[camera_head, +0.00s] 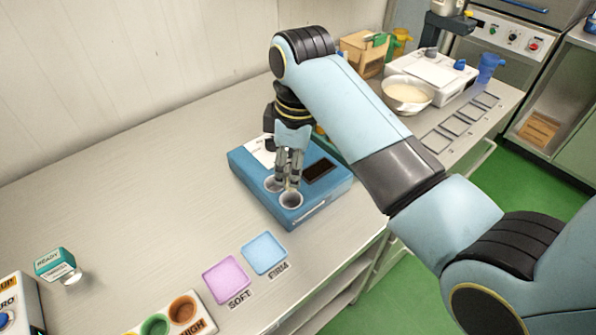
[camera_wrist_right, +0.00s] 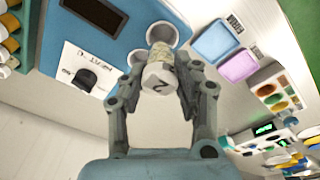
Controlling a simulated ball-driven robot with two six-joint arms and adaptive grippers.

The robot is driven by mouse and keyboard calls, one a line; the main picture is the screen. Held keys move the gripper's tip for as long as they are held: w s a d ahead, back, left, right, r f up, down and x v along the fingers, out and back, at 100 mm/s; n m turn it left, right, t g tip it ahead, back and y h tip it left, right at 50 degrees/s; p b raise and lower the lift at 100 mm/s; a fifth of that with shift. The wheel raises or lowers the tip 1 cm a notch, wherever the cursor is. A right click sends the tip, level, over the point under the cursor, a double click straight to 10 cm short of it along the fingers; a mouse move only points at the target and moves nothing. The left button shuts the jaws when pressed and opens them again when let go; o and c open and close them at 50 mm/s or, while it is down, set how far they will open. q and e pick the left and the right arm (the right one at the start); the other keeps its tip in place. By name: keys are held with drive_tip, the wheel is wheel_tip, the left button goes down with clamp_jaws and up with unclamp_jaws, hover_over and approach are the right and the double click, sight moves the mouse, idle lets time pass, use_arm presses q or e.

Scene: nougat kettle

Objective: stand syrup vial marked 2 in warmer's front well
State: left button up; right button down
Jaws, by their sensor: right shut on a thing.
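The blue warmer (camera_head: 330,186) stands on the bench, with two round wells in its top. The front well (camera_head: 290,200) and the well behind it (camera_head: 272,184) show below my right gripper (camera_head: 289,178). In the right wrist view my right gripper (camera_wrist_right: 157,82) is shut on the syrup vial marked 2 (camera_wrist_right: 158,74), whose pale cap faces the camera. The vial's far end points at a well (camera_wrist_right: 163,33); I cannot tell whether it is inside or above it. In the head view the fingers mostly hide the vial. My left gripper is not in view.
Purple (camera_head: 227,280) and blue (camera_head: 263,254) pads lie in front of the warmer, by SOFT and FIRM labels. A green READY block (camera_head: 55,264) stands at left. A bowl (camera_head: 408,95) stands at the back right. The bench left of the warmer is clear.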

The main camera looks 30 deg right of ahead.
sight(291, 190)
wheel_tip(291, 190, down, 4)
drive_tip(key=shift+f, duration=0.1)
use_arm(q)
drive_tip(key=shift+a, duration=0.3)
use_arm(e)
drive_tip(key=shift+f, duration=0.65)
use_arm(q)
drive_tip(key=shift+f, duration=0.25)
use_arm(e)
drive_tip(key=shift+f, duration=0.55)
idle(0.5)
drive_tip(key=c, duration=1.2)
unclamp_jaws()
drive_tip(key=shift+c, duration=0.2)
